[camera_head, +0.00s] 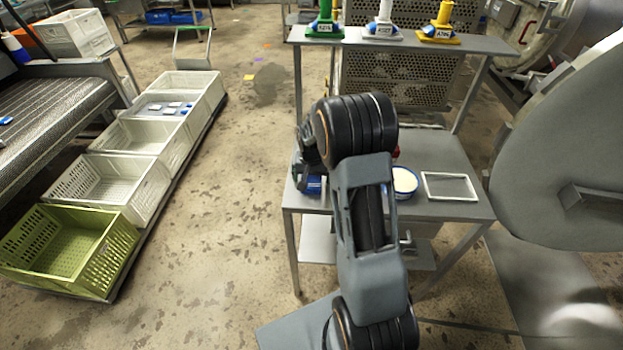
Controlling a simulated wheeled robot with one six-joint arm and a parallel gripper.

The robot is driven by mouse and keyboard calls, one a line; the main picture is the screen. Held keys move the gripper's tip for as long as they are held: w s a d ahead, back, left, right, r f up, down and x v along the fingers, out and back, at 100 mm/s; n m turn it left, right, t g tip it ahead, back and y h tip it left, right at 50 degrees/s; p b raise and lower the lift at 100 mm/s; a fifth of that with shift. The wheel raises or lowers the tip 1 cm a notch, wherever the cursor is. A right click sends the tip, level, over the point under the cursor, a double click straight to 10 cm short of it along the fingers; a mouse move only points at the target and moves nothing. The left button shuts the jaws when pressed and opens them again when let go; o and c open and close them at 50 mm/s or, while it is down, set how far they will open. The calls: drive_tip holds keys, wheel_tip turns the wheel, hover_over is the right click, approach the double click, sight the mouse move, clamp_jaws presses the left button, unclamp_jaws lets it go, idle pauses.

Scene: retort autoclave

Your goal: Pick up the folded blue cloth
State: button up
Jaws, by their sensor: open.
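The folded blue cloth (314,185) lies on the left part of the grey table's top (427,149). Only a small blue patch of it shows, beside my arm. My gripper (302,178) is dark and sits at the left edge of the table, right at the cloth, pointing down. It is open. My arm hides much of it, and I cannot tell whether its fingers touch the cloth.
A white round tub (404,183) and a white rectangular frame (450,187) stand on the table to the right. A shelf (400,42) behind holds green, white and yellow bottle-like items. Several crates (120,185) line the left floor. A large grey round door (560,150) is at right.

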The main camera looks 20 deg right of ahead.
drive_tip(key=c, duration=1)
drive_tip(key=shift+r, duration=0.1)
drive_tip(key=shift+r, duration=0.5)
wheel_tip(320, 180, up, 2)
drive_tip(key=shift+s+r, duration=0.1)
drive_tip(key=shift+r, duration=0.15)
drive_tip(key=s+r, duration=0.4)
drive_tip(key=r, duration=0.1)
drive_tip(key=shift+s+r+b, duration=0.1)
drive_tip(key=shift+s+b, duration=0.15)
drive_tip(key=shift+b, duration=0.05)
drive_tip(key=s+r, duration=0.4)
drive_tip(key=s, duration=0.5)
drive_tip(key=shift+s+b, duration=0.2)
drive_tip(key=shift+b, duration=0.25)
